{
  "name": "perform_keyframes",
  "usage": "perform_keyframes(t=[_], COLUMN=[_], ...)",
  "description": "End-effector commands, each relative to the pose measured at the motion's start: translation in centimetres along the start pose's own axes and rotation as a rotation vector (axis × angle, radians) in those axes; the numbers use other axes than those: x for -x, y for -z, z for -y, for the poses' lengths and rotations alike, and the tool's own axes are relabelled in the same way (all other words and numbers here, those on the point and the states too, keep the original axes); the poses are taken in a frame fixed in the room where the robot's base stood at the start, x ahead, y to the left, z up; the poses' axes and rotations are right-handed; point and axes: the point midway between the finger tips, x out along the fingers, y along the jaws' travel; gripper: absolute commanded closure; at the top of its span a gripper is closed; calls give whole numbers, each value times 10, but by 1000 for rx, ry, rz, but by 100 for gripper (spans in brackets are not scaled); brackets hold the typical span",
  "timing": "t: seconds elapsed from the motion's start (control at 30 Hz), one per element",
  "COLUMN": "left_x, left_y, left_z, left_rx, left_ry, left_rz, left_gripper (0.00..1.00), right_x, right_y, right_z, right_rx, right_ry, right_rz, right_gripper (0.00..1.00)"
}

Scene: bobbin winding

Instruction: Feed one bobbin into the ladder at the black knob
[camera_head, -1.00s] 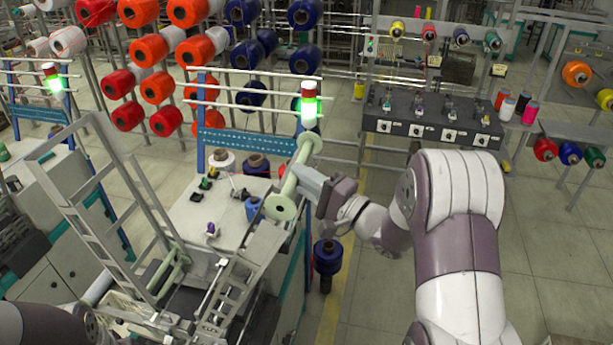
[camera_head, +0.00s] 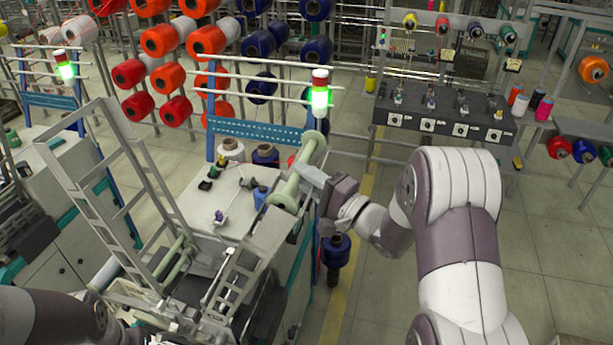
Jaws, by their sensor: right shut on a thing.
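A pale green bobbin (camera_head: 299,170) with wide end flanges is tilted above the right edge of the nearest machine. My right gripper (camera_head: 310,184) is shut on it from the right side. A grey ladder frame (camera_head: 122,190) leans up on the machine's left side. A shorter grey ladder-like rack (camera_head: 236,268) stands on the right side, just below and left of the held bobbin. Small dark knobs (camera_head: 205,185) sit on the machine's pale top; I cannot tell which is the task's black knob. My left arm shows at the bottom left, its gripper out of view.
A signal tower (camera_head: 320,94) lit green stands behind the bobbin on a blue frame (camera_head: 250,130). Yarn cones (camera_head: 230,150) stand at the back of the machine top. A dark blue spool (camera_head: 335,250) is below my right wrist. The floor to the right is open.

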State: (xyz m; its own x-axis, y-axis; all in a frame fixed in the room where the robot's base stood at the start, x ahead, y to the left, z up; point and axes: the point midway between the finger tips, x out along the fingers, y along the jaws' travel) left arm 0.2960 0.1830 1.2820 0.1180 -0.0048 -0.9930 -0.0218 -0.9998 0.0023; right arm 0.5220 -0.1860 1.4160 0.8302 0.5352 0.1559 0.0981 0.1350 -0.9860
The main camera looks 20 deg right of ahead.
Motion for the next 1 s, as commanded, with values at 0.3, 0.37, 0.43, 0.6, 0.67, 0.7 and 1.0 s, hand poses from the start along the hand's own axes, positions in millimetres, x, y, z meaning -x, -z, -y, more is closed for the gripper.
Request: perform_keyframes(t=[0.3,0.37,0.43,0.6,0.67,0.7,1.0], left_x=[-12,-14,-17,-23,-25,-26,-36], left_y=[-2,-2,-2,-3,-3,-3,-4], left_z=[0,0,0,0,0,0,0], left_rx=[0,0,0,0,0,0,0], left_ry=[0,0,0,0,0,0,0], left_rz=[0,0,0,0,0,0,0], left_gripper=[57,57,57,57,57,57,57], right_x=[-4,-4,-5,-8,-9,-9,-13], right_y=[-2,-2,-3,-4,-4,-4,-6], right_z=[-18,-22,-26,-36,-39,-42,-58], right_rx=[0,0,0,0,0,0,0], right_ry=[0,0,0,0,1,1,0], right_rz=[1,1,1,1,1,1,1], right_gripper=[100,100,100,100,100,100,100])
